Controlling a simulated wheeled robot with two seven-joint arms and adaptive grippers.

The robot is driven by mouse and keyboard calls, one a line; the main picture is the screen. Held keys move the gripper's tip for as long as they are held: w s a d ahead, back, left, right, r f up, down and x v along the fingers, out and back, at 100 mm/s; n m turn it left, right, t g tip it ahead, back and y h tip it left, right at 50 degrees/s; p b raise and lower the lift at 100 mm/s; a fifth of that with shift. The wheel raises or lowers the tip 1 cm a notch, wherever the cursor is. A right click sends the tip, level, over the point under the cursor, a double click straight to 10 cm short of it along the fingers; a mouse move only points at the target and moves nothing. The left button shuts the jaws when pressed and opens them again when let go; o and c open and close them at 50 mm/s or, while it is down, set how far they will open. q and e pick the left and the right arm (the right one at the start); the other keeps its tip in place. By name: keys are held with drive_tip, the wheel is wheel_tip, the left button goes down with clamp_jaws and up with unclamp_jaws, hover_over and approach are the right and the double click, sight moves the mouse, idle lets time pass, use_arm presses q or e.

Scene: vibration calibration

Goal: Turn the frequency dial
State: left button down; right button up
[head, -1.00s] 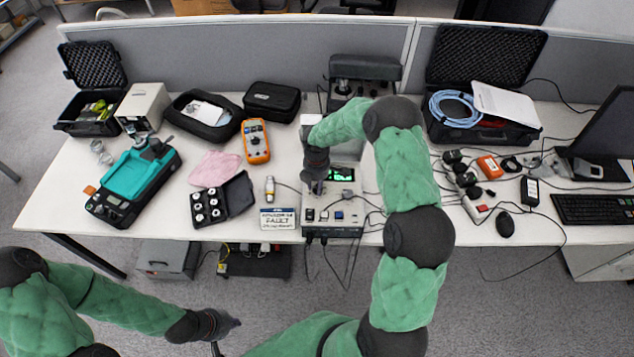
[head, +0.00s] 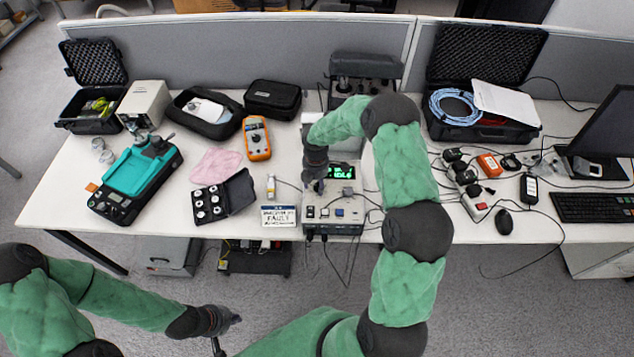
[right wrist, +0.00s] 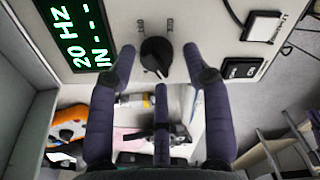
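The black frequency dial (right wrist: 157,57) sits on the pale panel of the control box, with a light pointer mark on it, in the right wrist view. The box (head: 352,225) stands at the table's front edge in the head view. Its lit green display (head: 341,172) reads "20 HZ" and "IN ---" in the right wrist view (right wrist: 80,35). My right gripper (right wrist: 158,68) is open, with its fingers spread around the dial and gaps visible on both sides. In the head view it hides the dial (head: 316,187). My left gripper (head: 226,322) hangs empty in front of the table.
A white and blue "FAULT" card (head: 279,215) lies left of the box. A black case with several white pieces (head: 222,199) and an orange multimeter (head: 256,138) are further left. Black cables run right of the box. A switch (right wrist: 241,68) sits near the dial.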

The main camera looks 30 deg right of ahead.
sight(316, 185)
drive_tip(key=shift+d+r, duration=0.1)
drive_tip(key=shift+d, duration=0.05)
drive_tip(key=shift+r, duration=0.3)
wheel_tip(316, 185, up, 11)
idle(0.4)
drive_tip(key=shift+s, duration=0.1)
idle(0.4)
